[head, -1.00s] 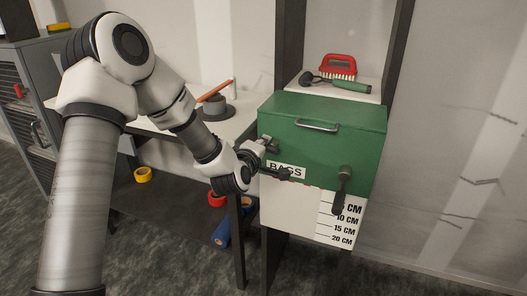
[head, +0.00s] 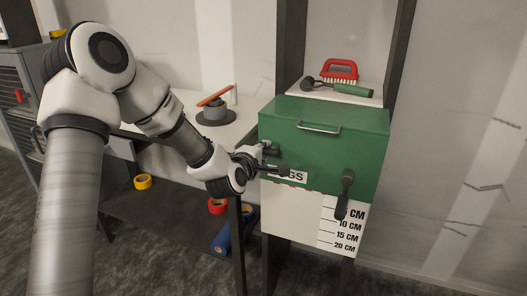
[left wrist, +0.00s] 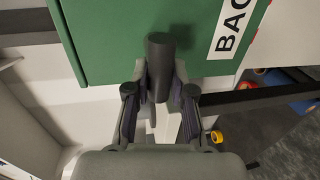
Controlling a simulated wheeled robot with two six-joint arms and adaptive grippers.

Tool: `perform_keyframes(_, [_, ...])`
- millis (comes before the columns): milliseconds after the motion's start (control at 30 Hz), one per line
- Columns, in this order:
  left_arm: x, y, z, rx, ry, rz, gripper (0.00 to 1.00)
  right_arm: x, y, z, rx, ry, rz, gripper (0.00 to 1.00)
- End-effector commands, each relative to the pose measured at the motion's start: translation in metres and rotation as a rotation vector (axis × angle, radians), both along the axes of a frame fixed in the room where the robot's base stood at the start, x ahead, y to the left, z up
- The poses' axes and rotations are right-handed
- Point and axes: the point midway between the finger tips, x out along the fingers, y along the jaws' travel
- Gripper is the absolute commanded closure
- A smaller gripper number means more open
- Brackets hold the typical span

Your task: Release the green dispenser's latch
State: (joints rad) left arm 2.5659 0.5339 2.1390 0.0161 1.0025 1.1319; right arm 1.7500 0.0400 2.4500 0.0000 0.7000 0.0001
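The green dispenser (head: 330,128) is a box with a hinge-like seam, a top handle and a partly covered BAGS label; it also shows in the left wrist view (left wrist: 110,35). My left gripper (head: 276,162) is at its left front. In the left wrist view, a dark cylindrical latch handle (left wrist: 160,62) stands between the fingers of this gripper (left wrist: 160,88). The fingertips are close on both sides of it; whether they touch it is unclear. A dark crank lever (head: 344,196) hangs at the dispenser's right front. My right gripper is out of view.
A red brush (head: 339,70) and a green-handled tool (head: 352,90) lie on the shelf above. A dark post (head: 395,50) stands at the right. A white bench (head: 180,102) holds a grey round item at the left. Yellow, red and blue rolls lie low behind.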

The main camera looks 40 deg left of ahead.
Motion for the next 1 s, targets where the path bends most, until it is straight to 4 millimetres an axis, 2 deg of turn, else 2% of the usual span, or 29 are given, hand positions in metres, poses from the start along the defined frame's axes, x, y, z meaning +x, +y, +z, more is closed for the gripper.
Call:
perform_keyframes(33, [0.000, 0.000, -0.001, -0.001, 0.003, -0.001, 0.57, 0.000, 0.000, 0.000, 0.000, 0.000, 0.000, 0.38])
perform_keyframes(67, [0.000, 0.000, -0.001, -0.001, 0.003, 0.000, 0.53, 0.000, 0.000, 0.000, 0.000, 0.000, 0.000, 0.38])
perform_keyframes(367, [-0.002, 0.000, 0.000, 0.001, 0.000, 0.000, 0.53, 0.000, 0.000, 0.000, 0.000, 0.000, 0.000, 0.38])
perform_keyframes(467, [-0.012, -0.003, 0.003, -0.002, -0.001, 0.000, 0.53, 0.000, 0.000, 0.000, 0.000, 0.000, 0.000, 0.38])
perform_keyframes(733, [-0.061, -0.015, 0.012, -0.004, 0.001, 0.000, 0.53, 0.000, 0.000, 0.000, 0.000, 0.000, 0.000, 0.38])
perform_keyframes(833, [-0.070, -0.017, 0.014, -0.002, 0.002, -0.001, 0.53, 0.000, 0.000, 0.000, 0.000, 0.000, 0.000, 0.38])
perform_keyframes(1000, [-0.072, -0.017, 0.014, 0.000, 0.002, 0.000, 0.53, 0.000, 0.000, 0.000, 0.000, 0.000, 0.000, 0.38])
